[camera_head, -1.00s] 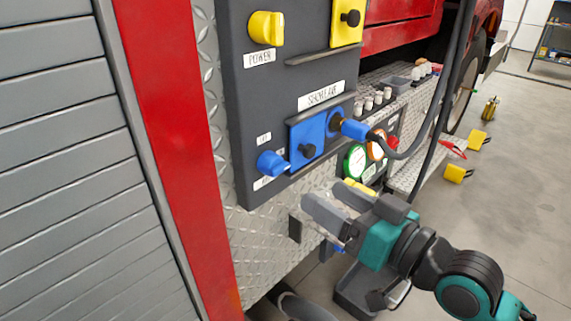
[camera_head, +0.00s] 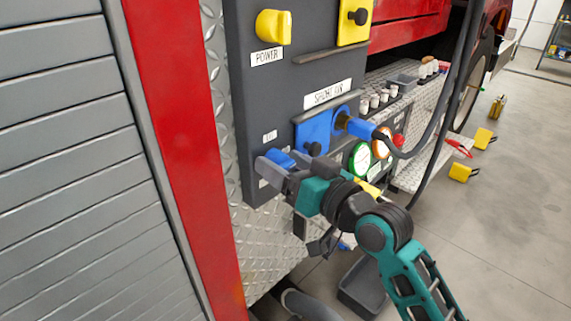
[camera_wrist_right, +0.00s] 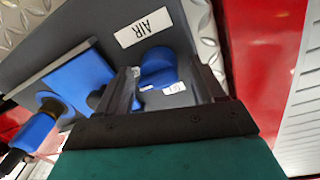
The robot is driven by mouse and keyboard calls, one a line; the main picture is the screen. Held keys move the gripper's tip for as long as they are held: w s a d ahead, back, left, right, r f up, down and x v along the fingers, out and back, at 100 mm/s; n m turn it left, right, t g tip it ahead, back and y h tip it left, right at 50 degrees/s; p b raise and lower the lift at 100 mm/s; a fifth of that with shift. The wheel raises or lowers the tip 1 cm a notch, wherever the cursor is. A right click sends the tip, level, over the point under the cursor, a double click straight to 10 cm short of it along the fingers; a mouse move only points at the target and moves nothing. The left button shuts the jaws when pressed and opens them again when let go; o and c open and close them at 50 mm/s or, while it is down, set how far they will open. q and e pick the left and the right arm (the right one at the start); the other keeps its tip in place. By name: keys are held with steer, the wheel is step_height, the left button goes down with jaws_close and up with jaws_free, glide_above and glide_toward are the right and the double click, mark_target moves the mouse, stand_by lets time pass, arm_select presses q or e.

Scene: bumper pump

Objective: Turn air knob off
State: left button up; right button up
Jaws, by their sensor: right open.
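The blue air knob (camera_head: 279,157) is on the dark panel (camera_head: 250,110), low on its left side, and my right gripper partly hides it in the head view. In the wrist view the knob (camera_wrist_right: 158,68) shows between my two dark fingers, under the white AIR label (camera_wrist_right: 143,27). My right gripper (camera_head: 274,166) is open, with its fingers at the panel on either side of the knob. Whether a finger touches the knob I cannot tell. My left gripper is not in view.
A blue plate (camera_head: 313,135) with a plugged-in blue connector (camera_head: 360,128) and a dark hose (camera_head: 430,120) sits right of the knob. A yellow power knob (camera_head: 273,27) is above. Round gauges (camera_head: 360,158) are to the right.

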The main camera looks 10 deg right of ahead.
steer(key=c, duration=1)
